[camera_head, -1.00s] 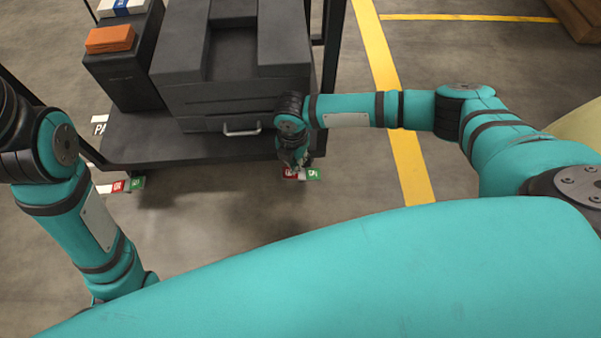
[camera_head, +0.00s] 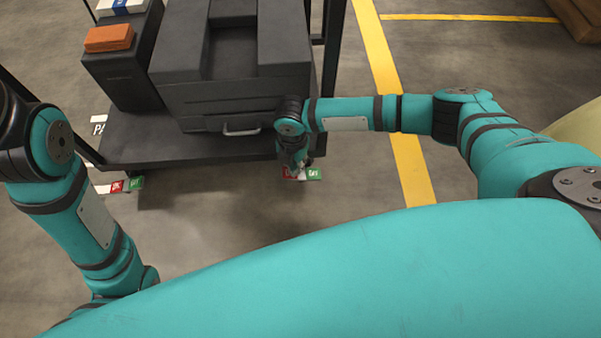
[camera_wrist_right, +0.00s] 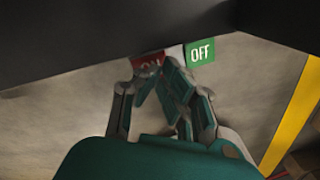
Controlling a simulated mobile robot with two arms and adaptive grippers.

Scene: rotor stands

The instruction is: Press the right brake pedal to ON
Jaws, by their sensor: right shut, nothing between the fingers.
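The right brake pedal is at the cart's lower right corner in the head view. Its green OFF part (camera_head: 315,174) is in plain sight, and its red ON part (camera_head: 287,173) is partly hidden by my right gripper (camera_head: 297,171). In the right wrist view, the fingers of the gripper (camera_wrist_right: 163,68) are shut and empty, with their tips over or against the red ON part (camera_wrist_right: 147,60). I cannot tell whether they touch it. The green OFF part (camera_wrist_right: 201,51) is just right of the fingertips. My left gripper is out of sight behind my body.
The dark cart (camera_head: 180,150) carries a large grey case (camera_head: 230,90) and a smaller dark box with an orange block (camera_head: 109,38). Another red and green pedal (camera_head: 128,185) is at its lower left corner. A yellow floor line (camera_head: 412,175) runs to the right.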

